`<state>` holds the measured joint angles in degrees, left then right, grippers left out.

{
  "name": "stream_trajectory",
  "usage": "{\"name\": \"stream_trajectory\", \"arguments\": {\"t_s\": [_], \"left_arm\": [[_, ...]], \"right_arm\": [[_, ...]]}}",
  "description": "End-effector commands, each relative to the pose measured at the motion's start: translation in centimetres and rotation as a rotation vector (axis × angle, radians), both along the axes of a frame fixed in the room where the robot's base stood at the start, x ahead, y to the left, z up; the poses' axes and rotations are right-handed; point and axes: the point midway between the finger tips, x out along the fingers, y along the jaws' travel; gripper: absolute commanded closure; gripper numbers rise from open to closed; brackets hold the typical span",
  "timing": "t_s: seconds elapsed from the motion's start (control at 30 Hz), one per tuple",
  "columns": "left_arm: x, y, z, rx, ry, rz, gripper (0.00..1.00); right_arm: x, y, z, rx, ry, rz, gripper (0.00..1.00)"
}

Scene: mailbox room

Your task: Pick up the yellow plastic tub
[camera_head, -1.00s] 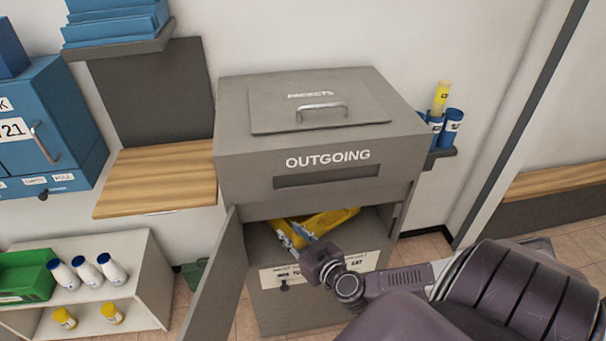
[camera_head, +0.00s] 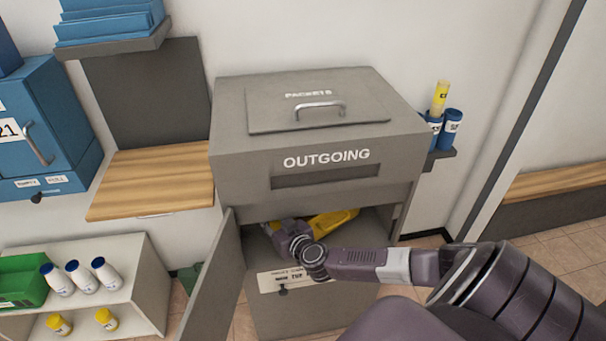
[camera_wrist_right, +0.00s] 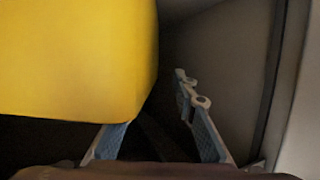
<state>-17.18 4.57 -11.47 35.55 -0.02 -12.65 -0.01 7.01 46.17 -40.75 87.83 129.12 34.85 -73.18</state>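The yellow plastic tub (camera_head: 333,222) lies inside the open lower compartment of the grey OUTGOING cabinet (camera_head: 232,160). My right arm reaches in from the right, and its wrist hides part of the tub. In the right wrist view the tub (camera_wrist_right: 75,60) fills the upper left, close to the camera. My right gripper (camera_wrist_right: 155,108) is open there. The tub's lower right corner covers the left finger's tip, and the right finger stands clear to the right of the tub. I cannot tell whether either finger touches it. My left gripper is not in view.
The cabinet's door (camera_head: 216,285) stands open on the left. A labelled front panel (camera_head: 315,310) lies below the opening. A low white shelf (camera_head: 140,275) with bottles and a green bin (camera_head: 22,280) is at left. A wooden ledge (camera_head: 155,180) is beside the cabinet.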

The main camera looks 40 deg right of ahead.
Motion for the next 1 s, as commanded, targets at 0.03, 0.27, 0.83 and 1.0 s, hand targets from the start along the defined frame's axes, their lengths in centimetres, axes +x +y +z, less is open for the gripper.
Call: {"name": "stream_trajectory", "arguments": {"t_s": [0.03,0.27,0.83,1.0], "left_arm": [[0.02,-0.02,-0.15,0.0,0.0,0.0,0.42],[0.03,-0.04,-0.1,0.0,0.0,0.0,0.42],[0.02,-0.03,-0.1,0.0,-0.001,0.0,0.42],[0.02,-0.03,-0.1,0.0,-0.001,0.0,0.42]], "right_arm": [[0.37,0.01,-0.12,0.001,-0.001,0.001,0.74],[0.46,-0.02,-0.13,0.0,0.001,0.001,0.74],[0.43,-0.01,-0.13,0.003,0.001,0.001,1.0],[0.43,-0.01,-0.13,0.003,0.0,0.0,1.0]]}}
